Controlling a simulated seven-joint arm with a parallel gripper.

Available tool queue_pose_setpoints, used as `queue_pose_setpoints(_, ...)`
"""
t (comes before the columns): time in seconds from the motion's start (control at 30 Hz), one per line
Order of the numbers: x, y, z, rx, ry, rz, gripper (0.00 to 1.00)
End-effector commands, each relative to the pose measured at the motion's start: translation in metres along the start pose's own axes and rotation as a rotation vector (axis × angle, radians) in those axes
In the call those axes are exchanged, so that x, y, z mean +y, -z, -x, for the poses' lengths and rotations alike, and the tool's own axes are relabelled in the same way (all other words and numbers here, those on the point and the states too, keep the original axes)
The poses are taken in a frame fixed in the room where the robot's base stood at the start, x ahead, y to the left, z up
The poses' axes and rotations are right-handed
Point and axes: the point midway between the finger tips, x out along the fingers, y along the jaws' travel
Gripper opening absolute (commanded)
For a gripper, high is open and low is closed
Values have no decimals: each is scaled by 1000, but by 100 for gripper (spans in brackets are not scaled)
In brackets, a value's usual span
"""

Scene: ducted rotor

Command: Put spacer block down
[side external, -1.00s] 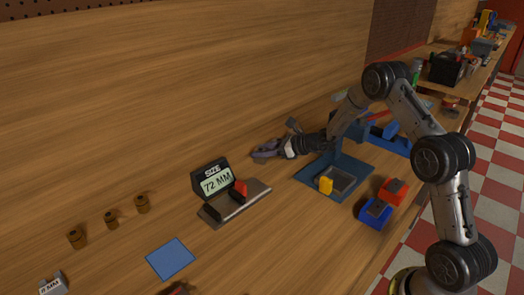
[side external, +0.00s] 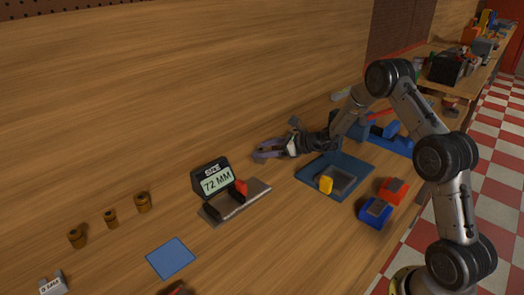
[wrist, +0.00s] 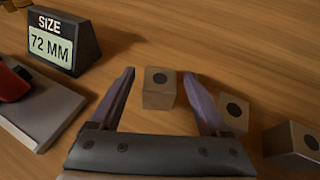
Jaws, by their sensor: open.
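Small grey blocks, each with a dark round spot, stand on the wooden bench in the wrist view. One spacer block (wrist: 158,94) shows between my fingertips, with visible space to either finger. A second block (wrist: 234,110) is partly hidden behind the right finger, and a third block (wrist: 291,146) is at the right edge. My gripper (wrist: 159,75) is open. In the side view my gripper (side external: 262,153) is low over the bench, right of the size gauge. The blocks by it are too small or hidden there to tell apart.
The size gauge (side external: 213,180) reads 72 MM and has a metal rail with a red part. A blue square (side external: 170,258) lies flat at front left. A blue mat (side external: 315,182) bears a grey tray and a yellow part. Red (side external: 393,189) and blue (side external: 375,212) blocks stand at right.

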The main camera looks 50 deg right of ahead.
Motion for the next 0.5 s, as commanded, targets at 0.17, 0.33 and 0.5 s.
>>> queue_pose_setpoints(0.17,-1,-1,35,-1,5,0,79)
queue_pose_setpoints(0.33,-1,0,70,-1,4,0,79)
queue_pose_setpoints(0.5,-1,0,97,-1,3,0,79)
